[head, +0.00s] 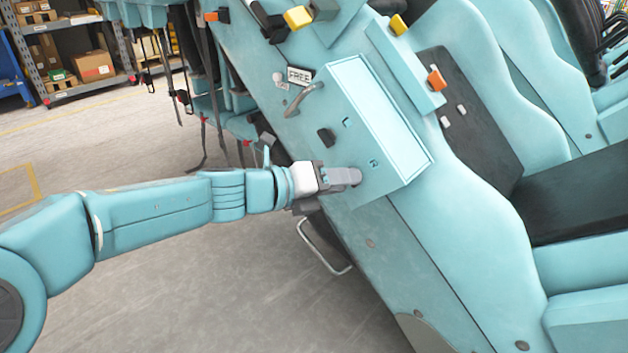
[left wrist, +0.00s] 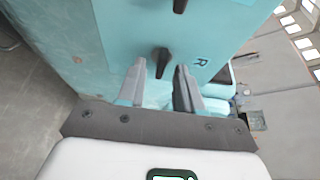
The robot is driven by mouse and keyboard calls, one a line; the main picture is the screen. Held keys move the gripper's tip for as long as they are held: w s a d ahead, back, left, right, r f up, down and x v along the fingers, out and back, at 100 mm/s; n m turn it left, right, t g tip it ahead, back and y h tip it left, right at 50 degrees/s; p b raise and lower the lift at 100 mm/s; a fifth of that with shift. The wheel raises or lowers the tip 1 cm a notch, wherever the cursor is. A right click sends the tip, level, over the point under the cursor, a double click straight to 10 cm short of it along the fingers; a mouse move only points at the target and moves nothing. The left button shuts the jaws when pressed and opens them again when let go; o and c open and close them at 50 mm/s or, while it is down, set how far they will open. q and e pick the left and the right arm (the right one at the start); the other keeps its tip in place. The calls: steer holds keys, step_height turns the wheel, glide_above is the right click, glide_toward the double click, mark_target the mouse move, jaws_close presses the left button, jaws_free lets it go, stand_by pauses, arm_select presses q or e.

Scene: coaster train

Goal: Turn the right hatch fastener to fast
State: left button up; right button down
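The hatch (head: 345,128) is a light blue box front on the train's side. The right hatch fastener (left wrist: 161,62) is a small black knob beside a label with the letter R (left wrist: 201,61); its long side runs roughly up and down in the left wrist view. My left gripper (left wrist: 160,68) is open, with one finger on each side of this knob and a visible gap. In the head view my left gripper (head: 354,177) hides the right fastener. The other black fastener (head: 326,137) is uncovered, and it also shows at the top of the left wrist view (left wrist: 180,5). My right gripper is out of view.
A FREE sign (head: 299,75) and a metal handle (head: 303,100) are above the hatch's left side. An orange block (head: 436,80) and seats (head: 585,190) lie to the right. A metal step bar (head: 325,250) hangs below my gripper.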

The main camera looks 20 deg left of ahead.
arm_select(q)
steer(key=p+v, duration=0.3)
steer(key=v, duration=1.2)
steer(key=shift+s+a+p, duration=0.2)
steer(key=shift+s+p, duration=0.1)
steer(key=shift+s, duration=0.05)
steer(key=shift+r, duration=0.1)
